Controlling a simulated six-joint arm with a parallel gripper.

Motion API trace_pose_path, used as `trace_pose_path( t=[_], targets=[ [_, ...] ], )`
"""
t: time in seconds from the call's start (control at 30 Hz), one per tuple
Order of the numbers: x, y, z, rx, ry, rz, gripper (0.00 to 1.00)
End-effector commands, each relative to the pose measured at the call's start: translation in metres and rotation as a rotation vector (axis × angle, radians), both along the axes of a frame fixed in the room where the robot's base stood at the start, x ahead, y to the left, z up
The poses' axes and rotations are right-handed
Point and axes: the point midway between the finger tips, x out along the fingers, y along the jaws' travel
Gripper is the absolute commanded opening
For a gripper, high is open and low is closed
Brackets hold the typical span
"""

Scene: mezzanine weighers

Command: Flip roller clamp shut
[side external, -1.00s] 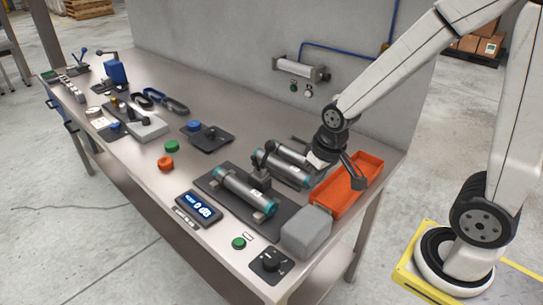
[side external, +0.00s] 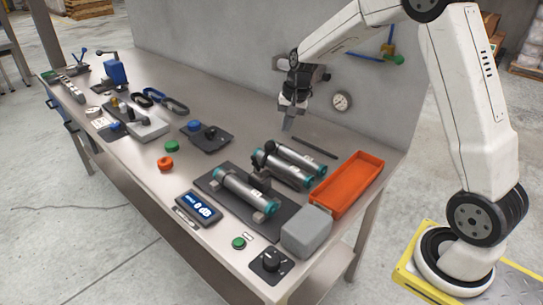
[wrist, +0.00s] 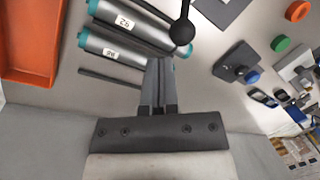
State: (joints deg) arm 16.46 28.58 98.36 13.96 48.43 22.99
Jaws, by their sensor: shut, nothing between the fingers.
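The roller clamp (side external: 264,176) stands on a dark base plate among grey cylinders with teal ends. Its lever ends in a black ball knob (side external: 258,158), which also shows in the wrist view (wrist: 182,31). One cylinder (side external: 240,190) lies along the front of the plate. Two labelled cylinders (wrist: 112,47) lie behind the clamp. I cannot tell how far the lever is turned. My gripper (side external: 288,128) points down behind the cylinders, near the wall, shut and empty. In the wrist view its fingers (wrist: 158,62) are together, apart from the knob.
An orange tray (side external: 320,209) stands to the right, with a grey box (side external: 306,232) in front. A thin dark rod (side external: 314,148) lies behind the cylinders. A blue display (side external: 198,209) is in front. The back wall is close to my gripper.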

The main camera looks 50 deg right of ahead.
Motion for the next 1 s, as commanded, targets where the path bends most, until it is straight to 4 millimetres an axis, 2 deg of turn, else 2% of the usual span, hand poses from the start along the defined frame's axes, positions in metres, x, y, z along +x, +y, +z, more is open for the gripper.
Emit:
trace_pose_path(
  t=[0.2, 0.4, 0.63, 1.0],
  targets=[
    [0.027, -0.030, 0.002, 0.069, 0.022, -0.140, 0.00],
    [0.042, -0.050, 0.004, 0.118, 0.035, -0.230, 0.00],
    [0.049, -0.059, 0.005, 0.144, 0.043, -0.271, 0.00],
    [0.049, -0.060, 0.005, 0.145, 0.043, -0.273, 0.00]
  ],
)
